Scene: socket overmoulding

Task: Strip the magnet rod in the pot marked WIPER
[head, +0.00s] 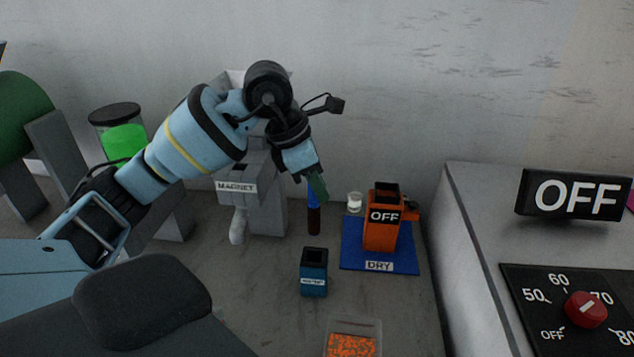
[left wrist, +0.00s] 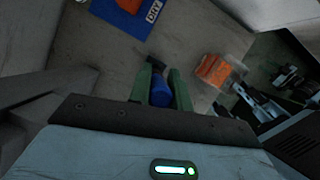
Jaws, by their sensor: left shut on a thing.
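My left gripper (head: 317,186) is shut on the magnet rod, holding it by its blue handle, with the dark lower part (head: 314,220) of the rod hanging down nearly upright. In the left wrist view the blue handle (left wrist: 160,93) sits between the green fingers. A small blue pot (head: 314,275) with a white label and a dark open top stands on the bench, nearer to me than the rod. Its label is too small to read surely. The rod looks apart from the pot. My right gripper is not recognisable in either view.
A grey stand marked MAGNET (head: 268,205) is left of the rod. An orange box marked OFF (head: 382,232) stands on a blue mat marked DRY (head: 350,262). A clear tray of orange granules (head: 352,343) is in front. A grey block with a dial (head: 470,225) bounds the right.

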